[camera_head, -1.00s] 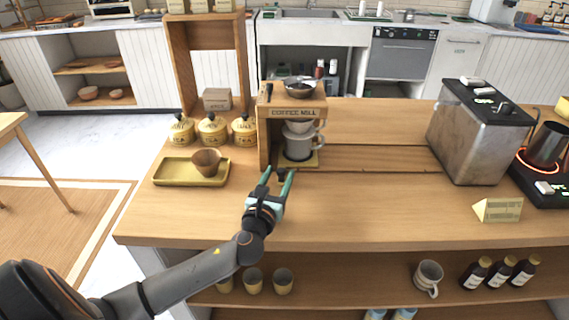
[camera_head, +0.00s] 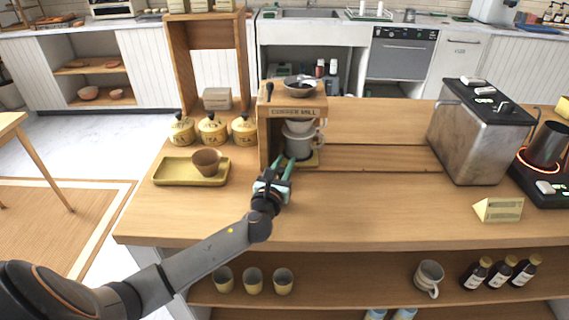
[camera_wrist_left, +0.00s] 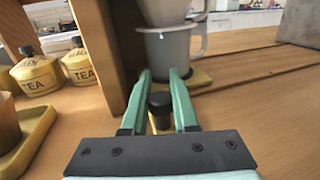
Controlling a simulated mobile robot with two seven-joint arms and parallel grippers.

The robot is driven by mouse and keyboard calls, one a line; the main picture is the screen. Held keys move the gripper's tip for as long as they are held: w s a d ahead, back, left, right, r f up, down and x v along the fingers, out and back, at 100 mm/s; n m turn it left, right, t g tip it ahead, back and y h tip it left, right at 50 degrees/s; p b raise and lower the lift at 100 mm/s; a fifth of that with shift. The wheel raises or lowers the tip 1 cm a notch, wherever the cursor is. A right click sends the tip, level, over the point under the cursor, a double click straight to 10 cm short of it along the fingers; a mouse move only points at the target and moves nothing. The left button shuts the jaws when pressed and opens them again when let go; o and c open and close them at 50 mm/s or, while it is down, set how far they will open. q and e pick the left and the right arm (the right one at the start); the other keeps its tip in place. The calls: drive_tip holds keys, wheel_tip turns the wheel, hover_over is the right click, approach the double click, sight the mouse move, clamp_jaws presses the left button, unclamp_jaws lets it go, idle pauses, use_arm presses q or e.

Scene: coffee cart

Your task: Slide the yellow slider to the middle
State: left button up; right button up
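The yellow slider (camera_head: 311,160) is a flat plate at the foot of the coffee mill (camera_head: 293,112), under a grey mug (camera_head: 299,145); its yellow edge also shows in the left wrist view (camera_wrist_left: 198,78). A dark round knob (camera_wrist_left: 160,104) stands in front of the mug, between my fingers in the wrist view. My left gripper (camera_head: 282,168) is at the front of the mill, low over the counter. Its two green fingers (camera_wrist_left: 161,82) are apart, one each side of the knob, with narrow gaps visible. In the head view the gripper hides the knob. My right gripper is not seen.
A groove (camera_head: 390,171) runs right along the counter from the mill. A yellow tray (camera_head: 178,183) with a brown cup (camera_head: 206,163) and several yellow canisters (camera_head: 212,130) are at left. A metal machine (camera_head: 468,140) stands at right. The counter between is clear.

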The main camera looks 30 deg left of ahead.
use_arm(q)
clamp_jaws()
idle(0.9)
